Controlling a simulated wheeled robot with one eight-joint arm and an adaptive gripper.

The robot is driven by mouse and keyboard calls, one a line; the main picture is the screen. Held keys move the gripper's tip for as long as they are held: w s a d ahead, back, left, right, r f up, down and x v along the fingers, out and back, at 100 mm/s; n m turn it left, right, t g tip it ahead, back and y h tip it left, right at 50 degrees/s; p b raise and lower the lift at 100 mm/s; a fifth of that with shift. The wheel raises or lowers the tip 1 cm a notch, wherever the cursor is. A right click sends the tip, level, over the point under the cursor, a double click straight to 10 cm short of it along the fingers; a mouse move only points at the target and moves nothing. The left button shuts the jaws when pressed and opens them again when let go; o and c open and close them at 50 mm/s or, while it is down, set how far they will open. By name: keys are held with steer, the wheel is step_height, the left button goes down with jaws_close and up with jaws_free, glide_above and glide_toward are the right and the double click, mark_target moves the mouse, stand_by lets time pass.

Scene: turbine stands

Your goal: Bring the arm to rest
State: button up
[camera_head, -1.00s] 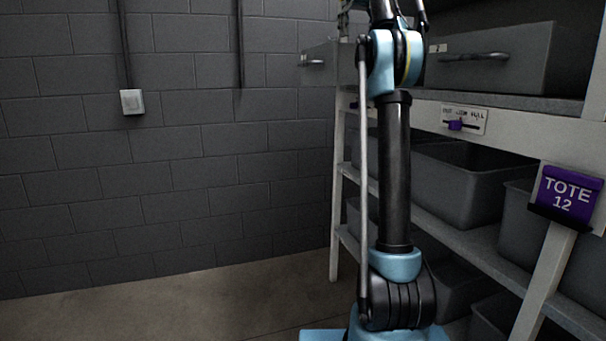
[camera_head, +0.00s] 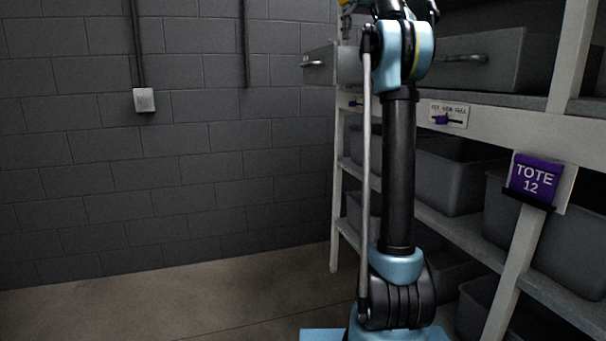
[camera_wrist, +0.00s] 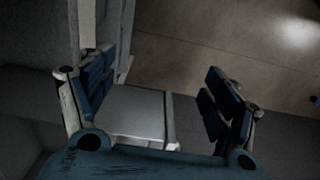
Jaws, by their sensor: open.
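My gripper (camera_wrist: 155,95) shows in the wrist view with its two blue-padded fingers spread wide apart and nothing between them. Below and beyond the fingers are a pale grey flat surface and the brown floor. In the head view my arm stands upright at centre right, in front of the shelving; its upper end leaves the top of the picture. The gripper cannot be made out there.
A shelf rack (camera_head: 338,200) with grey totes (camera_head: 447,180) stands close behind and right of my arm. A purple TOTE 12 sign (camera_head: 535,180) hangs on its post. A block wall (camera_head: 190,180) stands at left, with bare floor (camera_head: 180,305) before it.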

steer(key=s+f+m, duration=0.1)
steer(key=s+f, duration=1)
steer(key=f, duration=1)
steer(key=s+f+m+t, duration=0.1)
steer(key=s+f, duration=1)
steer(key=f, duration=1)
steer(key=s+f+m+t, duration=0.1)
steer(key=s+f, duration=1)
steer(key=f, duration=0.9)
steer(key=shift+s+a+f, duration=0.15)
steer(key=shift+s+f, duration=0.25)
steer(key=shift+w+f, duration=0.2)
steer(key=shift+w, duration=0.25)
steer(key=shift+c, duration=0.2)
